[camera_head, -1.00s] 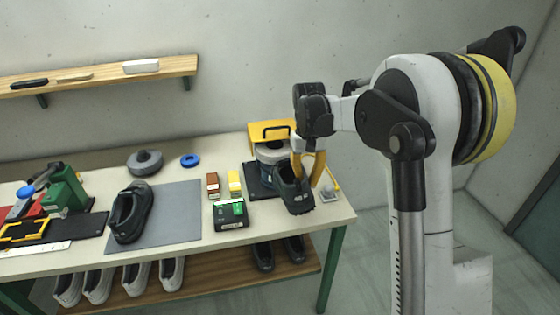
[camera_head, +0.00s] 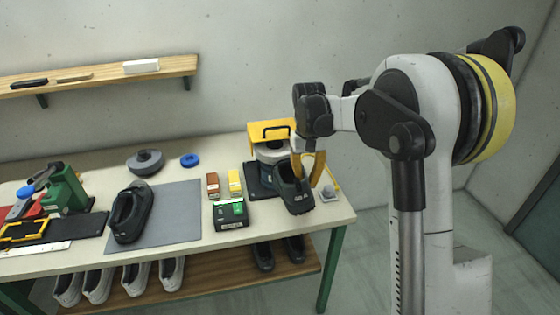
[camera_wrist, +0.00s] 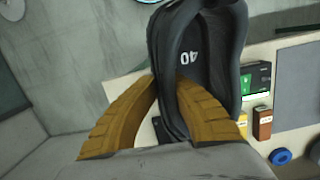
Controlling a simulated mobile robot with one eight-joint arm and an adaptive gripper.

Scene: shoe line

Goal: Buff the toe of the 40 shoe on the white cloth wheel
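My gripper (camera_head: 308,168) is shut on a dark shoe (camera_head: 295,194) and holds it at the right end of the table. In the wrist view the yellow fingers (camera_wrist: 172,95) grip the shoe's wall, and a white "40" shows on the insole of this shoe (camera_wrist: 205,55). The buffing machine (camera_head: 268,133), with a yellow hood and a grey-white wheel (camera_head: 270,153), stands right behind the shoe. The shoe covers part of the machine, and I cannot tell whether the toe touches the wheel.
Another dark shoe (camera_head: 132,212) lies on the grey mat (camera_head: 180,215). A green-black box (camera_head: 231,214), brown and yellow blocks, a grey disc (camera_head: 145,161) and a blue ring (camera_head: 190,160) are on the table (camera_head: 90,170). A green press (camera_head: 65,190) stands left. Shoes sit on the lower shelf.

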